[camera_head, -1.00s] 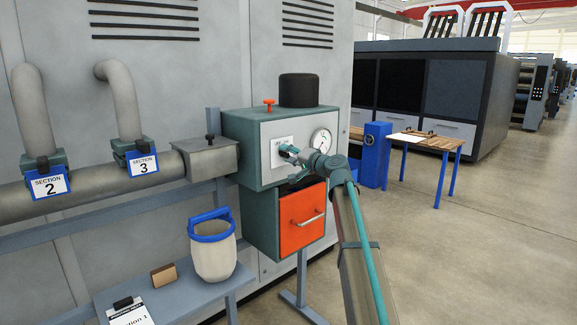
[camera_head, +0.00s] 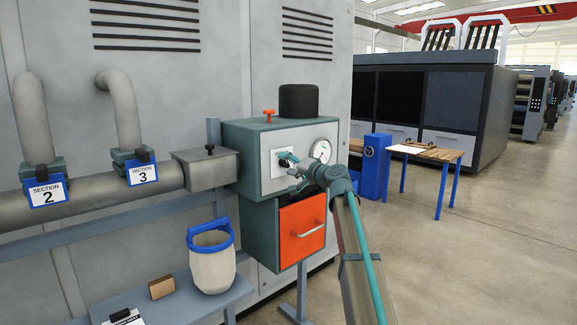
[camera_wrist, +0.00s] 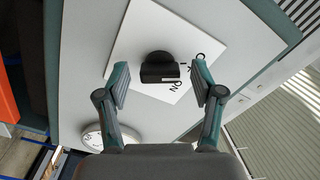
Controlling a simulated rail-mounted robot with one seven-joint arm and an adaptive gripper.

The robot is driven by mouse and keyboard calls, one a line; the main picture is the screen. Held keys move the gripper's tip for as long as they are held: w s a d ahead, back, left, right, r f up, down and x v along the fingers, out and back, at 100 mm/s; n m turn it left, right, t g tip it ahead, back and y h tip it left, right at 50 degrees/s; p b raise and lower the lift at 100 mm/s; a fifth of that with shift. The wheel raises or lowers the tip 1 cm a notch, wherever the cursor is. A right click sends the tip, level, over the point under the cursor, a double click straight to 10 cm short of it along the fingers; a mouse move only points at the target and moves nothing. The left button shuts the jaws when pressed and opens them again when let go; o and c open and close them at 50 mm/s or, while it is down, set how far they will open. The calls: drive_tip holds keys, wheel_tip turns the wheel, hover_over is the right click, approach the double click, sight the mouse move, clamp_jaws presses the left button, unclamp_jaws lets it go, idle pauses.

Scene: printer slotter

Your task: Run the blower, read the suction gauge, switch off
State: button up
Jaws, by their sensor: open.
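The teal blower unit (camera_head: 240,150) has a grey front panel bearing a round white suction gauge (camera_head: 321,151). Left of it is a white switch plate with a black knob, which shows up close in the wrist view as the black rotary switch (camera_wrist: 160,68), beside printed lettering that includes "ON". My gripper (camera_head: 288,161) is in front of the plate. In the wrist view my open gripper (camera_wrist: 160,82) has one finger on each side of the knob, with a gap on both sides. The gauge (camera_wrist: 93,136) is partly hidden behind the left finger there; its reading is too small to make out.
An orange drawer (camera_head: 302,231) sits under the unit, and a red knob (camera_head: 269,115) and black cylinder (camera_head: 299,100) are on top. A white bucket with blue rim (camera_head: 212,267) stands on the shelf at left. Open floor lies to the right.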

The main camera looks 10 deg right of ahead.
drive_tip(key=shift+s, duration=0.1)
drive_tip(key=v, duration=1.2)
drive_tip(key=shift+a, duration=0.1)
